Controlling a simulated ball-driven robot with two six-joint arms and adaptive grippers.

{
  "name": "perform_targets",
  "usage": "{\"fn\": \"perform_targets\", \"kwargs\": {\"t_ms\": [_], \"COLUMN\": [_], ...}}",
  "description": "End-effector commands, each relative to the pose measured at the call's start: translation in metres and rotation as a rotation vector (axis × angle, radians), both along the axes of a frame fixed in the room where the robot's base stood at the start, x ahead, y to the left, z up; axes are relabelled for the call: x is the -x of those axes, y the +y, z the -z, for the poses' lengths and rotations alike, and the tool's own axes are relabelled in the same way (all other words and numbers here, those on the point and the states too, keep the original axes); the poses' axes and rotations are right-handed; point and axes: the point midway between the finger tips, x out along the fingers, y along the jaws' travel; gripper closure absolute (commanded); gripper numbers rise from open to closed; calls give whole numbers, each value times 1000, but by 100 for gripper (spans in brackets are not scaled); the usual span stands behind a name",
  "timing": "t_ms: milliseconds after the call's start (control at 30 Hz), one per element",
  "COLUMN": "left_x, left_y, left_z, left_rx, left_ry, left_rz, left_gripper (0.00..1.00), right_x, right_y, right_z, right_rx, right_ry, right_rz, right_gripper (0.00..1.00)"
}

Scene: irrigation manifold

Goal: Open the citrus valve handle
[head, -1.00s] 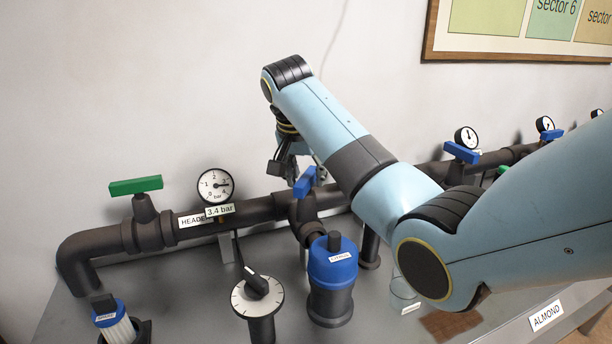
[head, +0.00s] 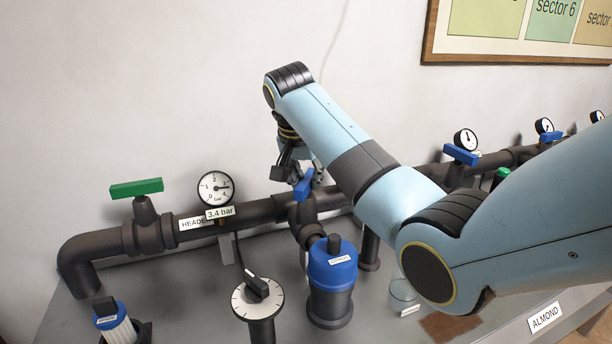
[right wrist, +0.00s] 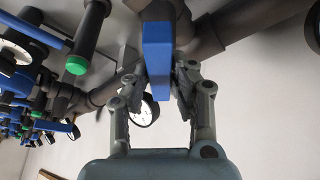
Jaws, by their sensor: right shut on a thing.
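The blue valve handle (head: 302,188) sits on a dark valve body on the pipe, above the blue-topped canister (head: 333,264) whose small label seems to read citrus. The handle lies across the pipe's run. My right gripper (head: 316,178) is at this handle, partly hidden behind my own arm link. In the right wrist view the blue handle (right wrist: 157,50) stands between the two fingers of the right gripper (right wrist: 164,78), which are shut on it. My left gripper is not in view.
A green handle (head: 136,188) lies along the pipe at the left. A pressure gauge (head: 216,188) with a 3.4 bar tag and a dial on a post (head: 257,297) stand nearby. Another blue handle (head: 461,155) is farther right.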

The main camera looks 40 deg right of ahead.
Motion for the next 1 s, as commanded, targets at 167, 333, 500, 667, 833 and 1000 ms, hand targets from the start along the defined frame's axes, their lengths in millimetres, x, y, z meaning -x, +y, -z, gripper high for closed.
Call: {"fn": "perform_targets", "kwargs": {"t_ms": [167, 333, 500, 667, 833, 1000], "left_x": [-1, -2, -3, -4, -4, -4], "left_y": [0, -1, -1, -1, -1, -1], "left_z": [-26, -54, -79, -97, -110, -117], "left_rx": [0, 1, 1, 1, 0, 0], "left_ry": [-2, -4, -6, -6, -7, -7], "left_rz": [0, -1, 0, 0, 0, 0], "left_gripper": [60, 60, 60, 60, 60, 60], "right_x": [1, 2, 2, 2, 2, 1], "right_y": [-1, -1, -2, -2, -3, -3], "right_z": [-6, -7, -7, -6, -4, -3], "right_rx": [1, 1, 1, 1, 3, 2], "right_ry": [2, 4, 3, 3, 1, 0], "right_rz": [-84, -212, -353, -474, -579, -650], "right_gripper": [100, 100, 100, 100, 100, 100]}}
